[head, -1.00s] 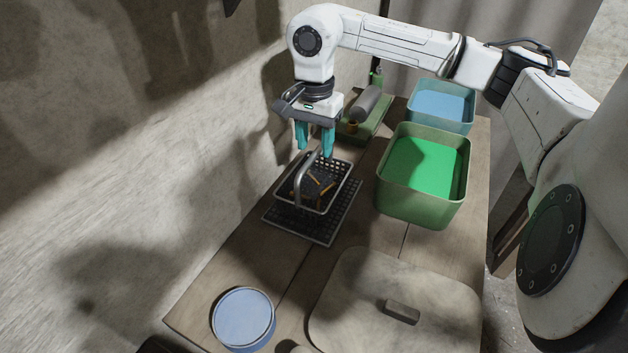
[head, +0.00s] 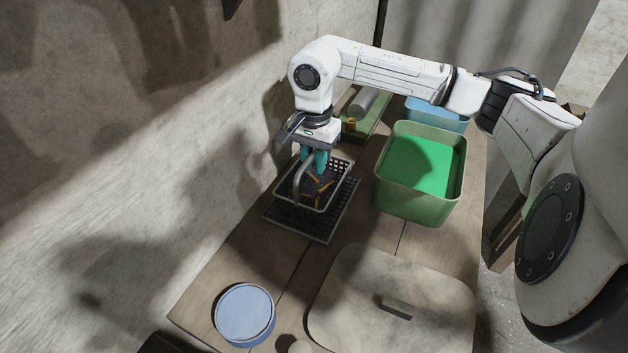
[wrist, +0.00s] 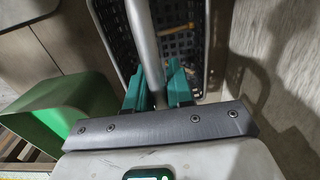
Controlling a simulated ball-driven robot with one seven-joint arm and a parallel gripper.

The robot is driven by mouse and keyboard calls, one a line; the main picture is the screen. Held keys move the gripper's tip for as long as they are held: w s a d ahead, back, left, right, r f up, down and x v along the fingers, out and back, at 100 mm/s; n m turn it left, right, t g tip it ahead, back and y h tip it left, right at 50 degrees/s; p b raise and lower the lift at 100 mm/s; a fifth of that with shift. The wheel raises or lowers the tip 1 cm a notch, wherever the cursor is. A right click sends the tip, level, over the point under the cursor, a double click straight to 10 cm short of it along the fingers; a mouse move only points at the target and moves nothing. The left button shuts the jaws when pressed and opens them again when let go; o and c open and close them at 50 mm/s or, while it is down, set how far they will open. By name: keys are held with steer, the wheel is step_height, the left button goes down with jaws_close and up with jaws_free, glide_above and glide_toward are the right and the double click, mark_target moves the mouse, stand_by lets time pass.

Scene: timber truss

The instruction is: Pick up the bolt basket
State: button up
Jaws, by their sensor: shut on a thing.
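The bolt basket (head: 337,170) is a dark wire-mesh basket with a light rim and an arched grey handle, and orange-brown bolts lie inside. In the wrist view, the teal fingers of my gripper (wrist: 164,88) are shut on the grey handle (wrist: 143,36) of the basket. The mesh wall (wrist: 117,34) shows beyond it. The far part of the basket is partly hidden by the fingers.
A green bin (head: 400,200) stands to the right, with a blue bin (head: 436,112) behind it. A green tray with a grey cylinder (head: 363,102) is behind the basket. The wall is close on the left.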

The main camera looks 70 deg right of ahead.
jaws_close()
steer(key=shift+r, duration=0.15)
